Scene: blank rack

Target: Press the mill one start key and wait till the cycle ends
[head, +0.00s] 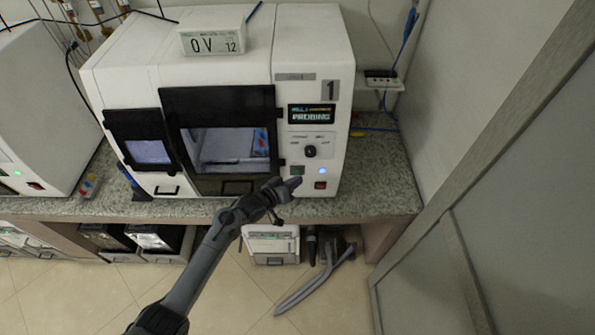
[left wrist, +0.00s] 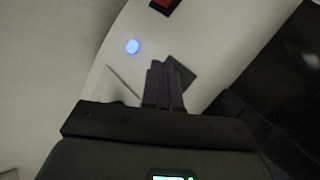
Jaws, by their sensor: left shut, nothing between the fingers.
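Mill one (head: 310,60) is the white machine marked "1" on the bench. Its small display (head: 311,114) reads "PROBING". Low on its front panel are a dark greenish square key (head: 297,170), a lit blue lamp (head: 321,171) and a red switch (head: 320,185). My left gripper (head: 291,185) is shut and empty, its tips just below the key. In the left wrist view the shut fingers (left wrist: 165,85) overlap the edge of the dark key (left wrist: 183,74), near the blue lamp (left wrist: 133,46). I cannot tell whether they touch it. My right gripper is out of view.
The mill's dark window door (head: 222,102) appears closed. Another white machine (head: 35,115) stands at left. A grey panel (head: 510,190) stands at right. A hose (head: 310,285) lies on the floor.

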